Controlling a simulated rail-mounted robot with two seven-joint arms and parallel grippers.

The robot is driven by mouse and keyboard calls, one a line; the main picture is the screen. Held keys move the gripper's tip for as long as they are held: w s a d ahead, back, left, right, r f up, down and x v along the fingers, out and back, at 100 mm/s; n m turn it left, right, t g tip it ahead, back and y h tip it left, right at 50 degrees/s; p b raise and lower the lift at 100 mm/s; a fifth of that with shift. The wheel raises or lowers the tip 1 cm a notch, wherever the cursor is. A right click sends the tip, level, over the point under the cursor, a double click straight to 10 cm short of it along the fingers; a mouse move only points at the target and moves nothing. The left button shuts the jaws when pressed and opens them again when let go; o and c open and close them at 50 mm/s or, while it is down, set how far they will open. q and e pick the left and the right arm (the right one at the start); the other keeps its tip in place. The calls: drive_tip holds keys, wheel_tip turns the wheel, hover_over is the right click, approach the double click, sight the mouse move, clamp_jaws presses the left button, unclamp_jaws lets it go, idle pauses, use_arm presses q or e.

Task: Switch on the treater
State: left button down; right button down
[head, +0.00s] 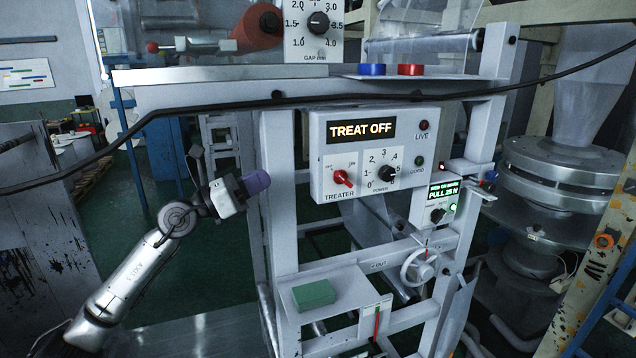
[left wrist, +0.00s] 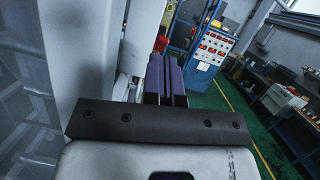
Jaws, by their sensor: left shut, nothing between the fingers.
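The treater panel (head: 372,152) is a pale box on the frame, and its display reads TREAT OFF. The red treater switch (head: 343,178) sits at its lower left, under small OFF and ON marks, its handle tilted. A black power knob (head: 387,173) is to its right. The LIVE lamp (head: 424,125) looks dark red, and the GOOD lamp (head: 420,161) dark green. My left gripper (head: 257,182) is left of the panel, apart from the switch, with purple fingers. In the left wrist view its fingers (left wrist: 166,80) are together with nothing between them. My right gripper is not in view.
A black cable (head: 277,97) sags across the view above the panel. The GAP dial (head: 318,23) is higher up. A PULL 25 N box (head: 437,203) and a handwheel (head: 418,268) are lower right. A green block (head: 313,294) lies on a shelf below.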

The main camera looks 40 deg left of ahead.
use_arm(q)
drive_tip(key=f+m+g, duration=0.1)
drive_tip(key=d+f+g, duration=0.1)
drive_tip(key=f, duration=0.1)
drive_tip(key=f+m+g, duration=0.1)
drive_tip(key=shift+d+f+m+g, duration=0.3)
drive_tip(key=shift+d+g, duration=0.05)
drive_tip(key=shift+g, duration=0.05)
drive_tip(key=shift+w, duration=0.15)
drive_tip(key=p, duration=0.5)
approach(340, 179)
drive_tip(key=w+f, duration=0.3)
drive_tip(key=w, duration=0.1)
drive_tip(key=shift+w+d+r+p, duration=0.8)
drive_tip(key=shift+d+r+p, duration=0.15)
drive_tip(key=shift+p, duration=0.15)
drive_tip(key=shift+w+d+r, duration=0.2)
drive_tip(key=shift+w+r, duration=0.1)
drive_tip(key=shift+w, duration=0.1)
